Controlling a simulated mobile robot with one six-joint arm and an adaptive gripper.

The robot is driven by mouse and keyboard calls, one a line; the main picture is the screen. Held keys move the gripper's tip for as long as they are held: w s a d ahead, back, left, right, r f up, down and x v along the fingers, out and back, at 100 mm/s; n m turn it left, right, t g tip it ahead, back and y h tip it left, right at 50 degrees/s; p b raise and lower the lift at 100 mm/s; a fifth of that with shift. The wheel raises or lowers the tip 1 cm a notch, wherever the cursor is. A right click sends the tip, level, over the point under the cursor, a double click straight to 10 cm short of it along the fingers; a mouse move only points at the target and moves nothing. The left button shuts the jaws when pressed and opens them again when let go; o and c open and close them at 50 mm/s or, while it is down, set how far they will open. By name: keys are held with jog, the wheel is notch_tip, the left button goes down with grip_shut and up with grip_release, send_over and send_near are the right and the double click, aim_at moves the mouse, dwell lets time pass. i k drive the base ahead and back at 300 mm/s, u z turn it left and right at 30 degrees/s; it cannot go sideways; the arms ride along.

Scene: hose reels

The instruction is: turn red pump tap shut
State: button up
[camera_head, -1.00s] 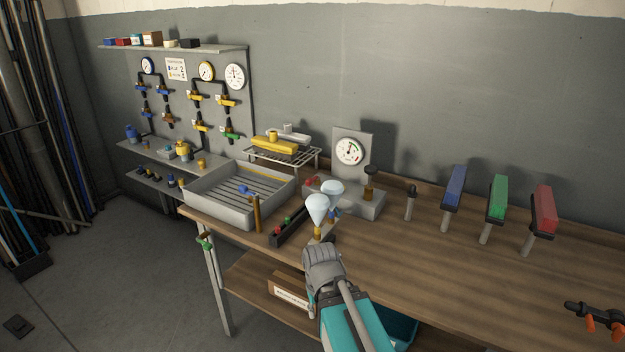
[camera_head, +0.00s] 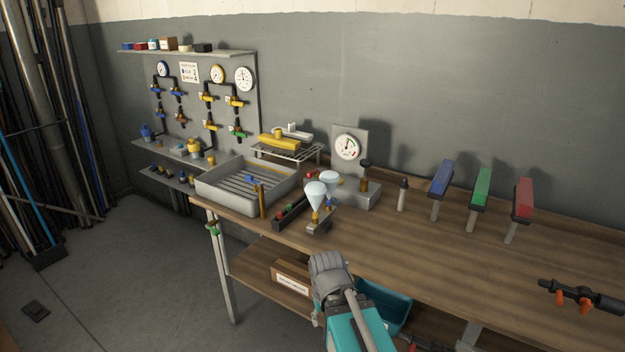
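I cannot pick out a red pump tap for certain. A grey unit with a round dial gauge (camera_head: 347,147) stands at the back of the wooden bench. A small red part (camera_head: 309,180) shows at its left, too small to tell what it is. On the wall panel (camera_head: 249,104), several blue, yellow and green taps sit on black pipes under gauges. My arm reaches up from the bottom of the view in front of the bench, with a grey bent joint and teal links. My gripper's fingers do not show, and nothing is seen held.
A grey slatted tray (camera_head: 225,201) stands at the bench's left end. Blue, green and red (camera_head: 524,198) blocks on posts stand at right, with a black tool (camera_head: 590,298) nearer.

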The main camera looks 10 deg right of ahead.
aim_at(310, 174)
jog(key=u, duration=0.05)
jog(key=k, duration=0.1)
jog(key=u, duration=0.65)
jog(key=i, duration=0.65)
jog(key=z, duration=1)
